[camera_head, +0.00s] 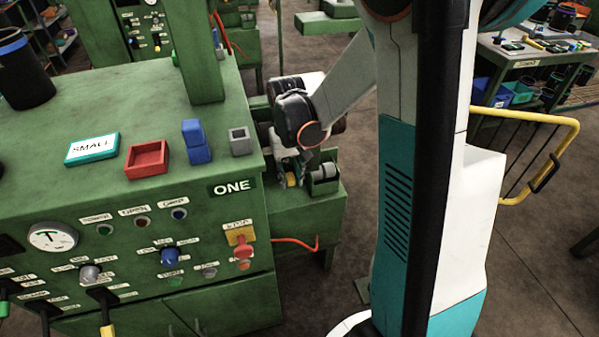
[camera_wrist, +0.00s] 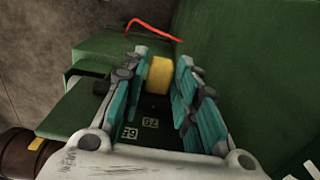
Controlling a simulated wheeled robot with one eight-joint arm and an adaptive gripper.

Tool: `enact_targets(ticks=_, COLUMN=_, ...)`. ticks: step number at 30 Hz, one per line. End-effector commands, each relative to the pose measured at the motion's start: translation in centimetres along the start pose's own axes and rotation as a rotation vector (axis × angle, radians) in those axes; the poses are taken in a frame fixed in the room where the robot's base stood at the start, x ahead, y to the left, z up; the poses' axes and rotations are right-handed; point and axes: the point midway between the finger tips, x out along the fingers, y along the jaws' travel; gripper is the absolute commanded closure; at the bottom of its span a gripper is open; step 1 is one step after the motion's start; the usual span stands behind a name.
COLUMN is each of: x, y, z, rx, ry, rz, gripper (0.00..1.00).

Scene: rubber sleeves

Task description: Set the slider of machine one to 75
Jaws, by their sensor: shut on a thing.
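Machine one is the green cabinet (camera_head: 225,272) at the left in the head view, with a black ONE label (camera_head: 233,187). The yellow slider knob (camera_wrist: 160,75) sits between my gripper's teal fingers (camera_wrist: 165,82) in the wrist view, and the fingers are shut on it. In the head view the knob (camera_head: 291,180) shows small beside the machine's right side, under my gripper (camera_head: 290,173). The mark at the knob is hidden.
A SMALL sign (camera_head: 92,148), a red tray (camera_head: 147,159), a blue block (camera_head: 196,142) and a grey block (camera_head: 239,141) stand on the machine top. A roller (camera_head: 324,172) is close right of my gripper. A red hose (camera_wrist: 152,30) lies beyond the knob.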

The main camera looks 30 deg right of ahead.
Motion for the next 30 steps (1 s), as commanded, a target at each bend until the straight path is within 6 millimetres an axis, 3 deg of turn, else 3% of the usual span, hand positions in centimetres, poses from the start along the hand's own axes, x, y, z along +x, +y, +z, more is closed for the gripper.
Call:
enact_targets(ticks=6, x=0.0, y=-0.4, z=0.0, rx=-0.004, ry=0.0, rz=-0.009, gripper=1.0)
enact_targets(ticks=7, x=0.0, y=-0.4, z=0.0, rx=-0.004, ry=0.0, rz=-0.009, gripper=0.7)
enact_targets(ticks=9, x=0.0, y=-0.4, z=0.0, rx=-0.004, ry=0.0, rz=-0.009, gripper=0.58)
enact_targets(ticks=22, x=-0.7, y=-0.2, z=0.0, rx=-0.003, ry=0.0, rz=-0.006, gripper=0.58)
enact_targets(ticks=30, x=-5.2, y=-0.2, z=0.0, rx=-0.003, ry=0.0, rz=-0.006, gripper=0.58)
